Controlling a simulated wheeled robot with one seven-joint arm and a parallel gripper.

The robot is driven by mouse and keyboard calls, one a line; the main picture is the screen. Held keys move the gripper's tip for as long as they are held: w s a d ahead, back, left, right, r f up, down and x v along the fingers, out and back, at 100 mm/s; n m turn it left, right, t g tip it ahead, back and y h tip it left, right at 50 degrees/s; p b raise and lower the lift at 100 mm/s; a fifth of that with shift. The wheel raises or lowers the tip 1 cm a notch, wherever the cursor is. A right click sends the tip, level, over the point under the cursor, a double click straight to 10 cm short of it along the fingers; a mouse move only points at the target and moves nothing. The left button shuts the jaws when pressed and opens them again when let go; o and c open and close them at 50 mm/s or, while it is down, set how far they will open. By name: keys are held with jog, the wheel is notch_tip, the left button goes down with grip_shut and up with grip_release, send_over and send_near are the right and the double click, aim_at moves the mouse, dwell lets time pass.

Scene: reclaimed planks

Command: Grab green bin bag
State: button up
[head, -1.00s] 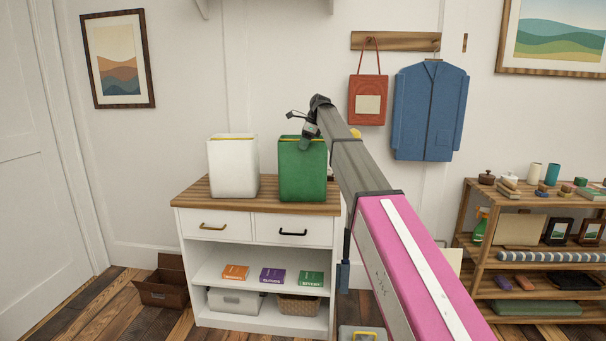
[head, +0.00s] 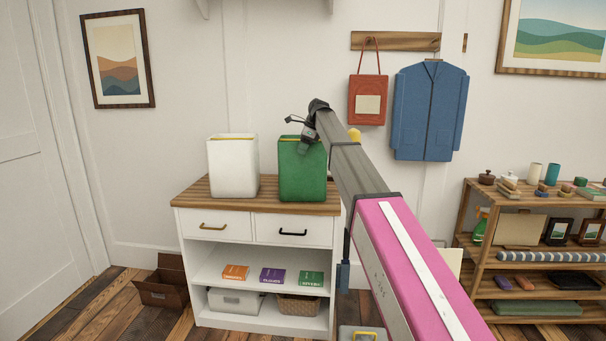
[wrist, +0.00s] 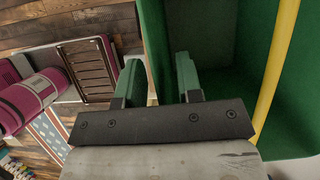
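The green bin (head: 303,177) stands on the wooden top of the white cabinet, with a yellow band at its rim. In the wrist view the green bin (wrist: 213,45) fills the upper right, showing its inner wall and the yellow band (wrist: 279,65) crossing it. My gripper (wrist: 156,65) is open, its two greenish fingers apart at the bin's left wall edge. The wall edge appears to lie between the fingers; contact cannot be told. In the head view my gripper (head: 304,146) is at the bin's top, partly covering its rim.
A white bin (head: 233,172) with a yellow band stands close at the left on the cabinet (head: 262,258). A red bag (head: 368,104) and blue jacket (head: 430,113) hang behind on the right. A wooden shelf (head: 478,235) stands at the right, and an open box (head: 160,288) on the floor.

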grip_shut()
jog(key=shift+r, duration=0.1)
